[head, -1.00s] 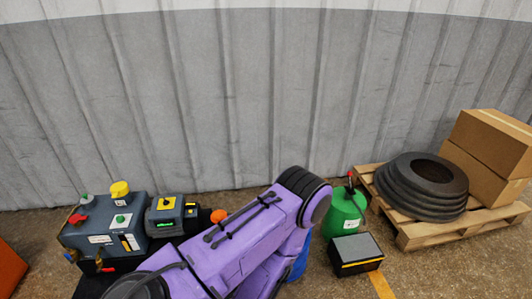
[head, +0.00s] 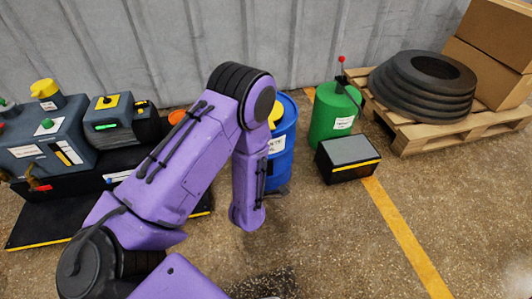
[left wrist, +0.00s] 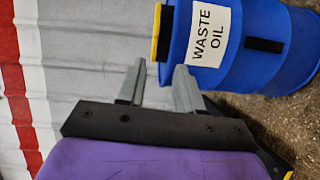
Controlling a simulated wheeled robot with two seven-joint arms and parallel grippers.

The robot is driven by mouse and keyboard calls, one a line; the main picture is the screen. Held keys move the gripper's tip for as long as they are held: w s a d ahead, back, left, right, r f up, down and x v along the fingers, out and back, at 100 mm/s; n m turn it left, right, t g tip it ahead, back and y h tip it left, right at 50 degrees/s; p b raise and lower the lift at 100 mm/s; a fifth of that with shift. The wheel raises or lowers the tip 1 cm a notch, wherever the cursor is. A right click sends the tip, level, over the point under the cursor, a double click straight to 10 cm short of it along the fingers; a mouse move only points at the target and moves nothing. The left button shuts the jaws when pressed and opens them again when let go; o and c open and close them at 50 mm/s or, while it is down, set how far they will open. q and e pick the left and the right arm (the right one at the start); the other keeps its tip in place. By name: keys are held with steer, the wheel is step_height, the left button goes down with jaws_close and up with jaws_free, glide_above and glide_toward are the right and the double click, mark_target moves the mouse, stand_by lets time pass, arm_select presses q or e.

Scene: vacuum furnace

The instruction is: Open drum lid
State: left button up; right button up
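The blue drum (head: 284,142) stands on the floor, partly hidden behind my purple left arm in the head view. A yellow part (head: 276,114) shows at its top. In the left wrist view the drum (left wrist: 235,60) appears on its side at upper right, with a white WASTE OIL label (left wrist: 208,35) and a yellow piece (left wrist: 161,34) at its top end. My left gripper (left wrist: 160,84) is open and empty, its two grey fingers apart and near the drum's top end. I cannot make out the left gripper in the head view. My right gripper is in neither view.
A green can (head: 333,115) and a dark box (head: 347,158) stand right of the drum. A pallet (head: 420,134) holds black rings (head: 425,84) and cartons (head: 492,45). Grey machinery (head: 45,143) stands at left. The floor at front right is clear.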

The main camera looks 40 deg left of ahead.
arm_select(q)
steer(key=b+x, duration=0.2)
steer(key=x, duration=0.9)
steer(key=shift+r+n, duration=0.25)
steer(key=shift+n, duration=0.05)
jaws_close()
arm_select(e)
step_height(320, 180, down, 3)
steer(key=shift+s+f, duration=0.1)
arm_select(q)
steer(key=shift+s, duration=0.1)
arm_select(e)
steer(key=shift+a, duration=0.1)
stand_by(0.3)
